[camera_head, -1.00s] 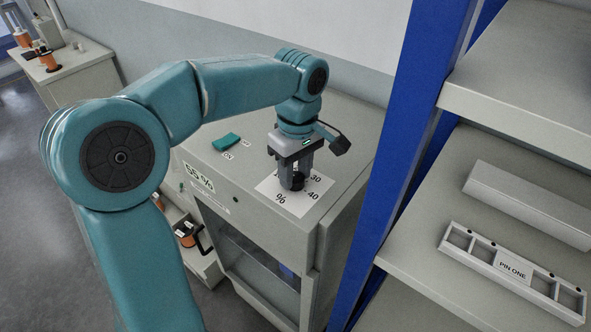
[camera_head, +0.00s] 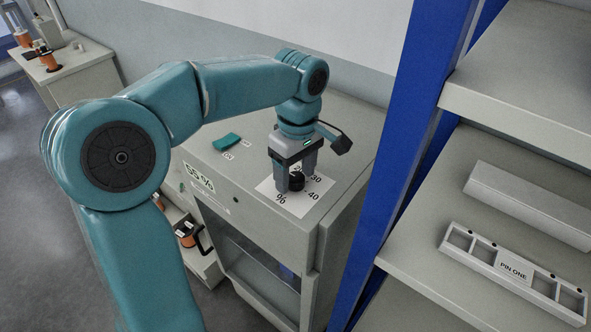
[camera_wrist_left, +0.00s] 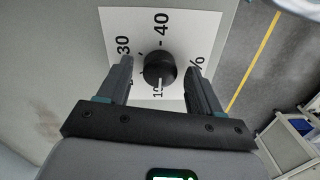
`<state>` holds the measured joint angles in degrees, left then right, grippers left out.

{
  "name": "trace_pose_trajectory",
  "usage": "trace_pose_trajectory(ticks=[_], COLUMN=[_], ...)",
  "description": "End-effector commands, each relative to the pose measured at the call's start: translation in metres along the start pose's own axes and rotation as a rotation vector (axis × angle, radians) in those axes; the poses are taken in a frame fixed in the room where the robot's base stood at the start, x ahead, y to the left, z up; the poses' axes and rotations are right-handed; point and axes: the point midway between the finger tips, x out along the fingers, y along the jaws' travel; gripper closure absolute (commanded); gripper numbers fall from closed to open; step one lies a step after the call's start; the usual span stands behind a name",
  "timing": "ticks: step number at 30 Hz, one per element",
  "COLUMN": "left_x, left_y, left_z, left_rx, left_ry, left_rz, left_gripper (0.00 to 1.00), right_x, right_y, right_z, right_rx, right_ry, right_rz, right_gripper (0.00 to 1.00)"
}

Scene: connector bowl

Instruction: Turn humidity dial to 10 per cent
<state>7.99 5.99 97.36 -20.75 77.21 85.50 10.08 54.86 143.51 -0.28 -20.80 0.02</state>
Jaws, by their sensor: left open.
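The humidity dial (camera_head: 297,182) is a small black round knob on a white scale card (camera_head: 314,204) on top of a grey cabinet (camera_head: 340,215). In the left wrist view the dial (camera_wrist_left: 160,70) shows a white pointer mark toward the partly hidden 10; 30, 40 and % are also readable. My left gripper (camera_head: 296,180) points down over the dial. Its fingers stand open on either side of the knob, with visible gaps in the left wrist view (camera_wrist_left: 159,66). My right gripper is not in view.
A plate on the cabinet's front reads 55 % (camera_head: 198,177). A teal switch cover (camera_head: 227,141) lies on the cabinet top, left of the gripper. A blue post (camera_head: 400,170) and grey shelves (camera_head: 420,255) with a PIN ONE rack (camera_head: 515,272) stand close on the right.

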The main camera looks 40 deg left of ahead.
Motion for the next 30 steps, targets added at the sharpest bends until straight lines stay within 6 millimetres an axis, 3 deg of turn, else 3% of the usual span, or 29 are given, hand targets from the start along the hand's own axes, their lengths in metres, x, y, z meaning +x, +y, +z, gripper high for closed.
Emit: trace_pose_trajectory(ticks=[4,8,15,21,30], left_x=[-0.008,-0.031,-0.098,-0.141,-0.163], left_y=[0.001,0.001,0.002,0.001,0.000], left_z=[0.000,0.000,0.000,0.000,0.000], left_rx=[0.000,0.001,0.002,0.000,0.001], left_ry=[0.001,0.001,0.001,0.000,0.000], left_rz=[0.003,0.007,0.006,0.003,-0.002], left_gripper=[0.35,0.35,0.35,0.35,0.35], right_x=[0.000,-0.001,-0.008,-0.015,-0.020], right_y=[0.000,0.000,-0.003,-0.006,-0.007], right_z=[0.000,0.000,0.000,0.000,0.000], right_rx=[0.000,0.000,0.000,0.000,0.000], right_ry=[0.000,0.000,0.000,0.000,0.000], right_rz=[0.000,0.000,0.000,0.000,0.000], right_gripper=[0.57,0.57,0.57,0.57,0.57])
